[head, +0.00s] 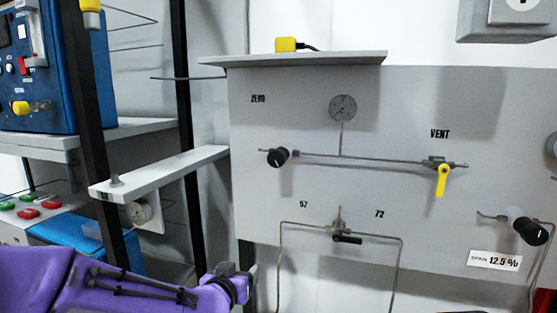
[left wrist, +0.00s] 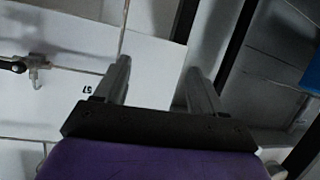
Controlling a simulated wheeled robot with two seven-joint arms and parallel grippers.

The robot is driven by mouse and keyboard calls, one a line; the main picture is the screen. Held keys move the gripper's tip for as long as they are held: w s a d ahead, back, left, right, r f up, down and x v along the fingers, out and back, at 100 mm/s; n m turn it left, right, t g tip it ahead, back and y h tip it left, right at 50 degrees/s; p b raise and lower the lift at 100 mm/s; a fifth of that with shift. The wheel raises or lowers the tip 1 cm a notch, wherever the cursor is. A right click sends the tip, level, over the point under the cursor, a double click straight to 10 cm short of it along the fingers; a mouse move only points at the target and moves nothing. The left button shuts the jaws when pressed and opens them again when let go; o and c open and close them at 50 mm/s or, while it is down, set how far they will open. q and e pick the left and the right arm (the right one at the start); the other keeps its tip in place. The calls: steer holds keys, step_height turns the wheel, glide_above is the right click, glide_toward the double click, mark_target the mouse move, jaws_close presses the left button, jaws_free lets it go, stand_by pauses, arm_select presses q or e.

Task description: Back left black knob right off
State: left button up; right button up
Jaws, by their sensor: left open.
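The round black knob (head: 277,157) at the left end of the panel's upper pipe sits below the ZERO label. I cannot make it out in the left wrist view. My left gripper (head: 246,282) is low, in front of the panel's lower left edge, below the knob and well apart from it. In the left wrist view its two fingers (left wrist: 158,85) are spread with nothing between them. My right gripper is not in view; only a bit of purple shows at the bottom right corner.
The grey panel (head: 400,100) carries a gauge (head: 343,108), a yellow VENT handle (head: 442,180), a black-handled valve (head: 347,239) and another black knob (head: 528,230). A bent pipe (head: 279,262) runs down near my left gripper. A dark post (head: 185,90) and a shelf (head: 160,172) stand left.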

arm_select(q)
steer(key=d+r+m+t+h, duration=0.1)
steer(key=d+r+m+t, duration=0.15)
steer(key=r, duration=1.05)
steer(key=m+h+p, duration=0.1)
steer(key=h+p, duration=0.1)
glide_toward(275, 161)
steer(key=w, duration=0.1)
steer(key=shift+t, duration=0.45)
steer(key=p+x, duration=0.2)
steer(key=x, duration=0.3)
steer(key=p+x, duration=0.2)
steer(key=x, duration=0.3)
steer(key=shift+d+f, duration=0.2)
steer(key=shift+d, duration=0.05)
steer(key=shift+w+d+f, duration=0.1)
steer(key=shift+w, duration=0.3)
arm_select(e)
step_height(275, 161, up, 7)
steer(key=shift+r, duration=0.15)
arm_select(q)
steer(key=c, duration=1)
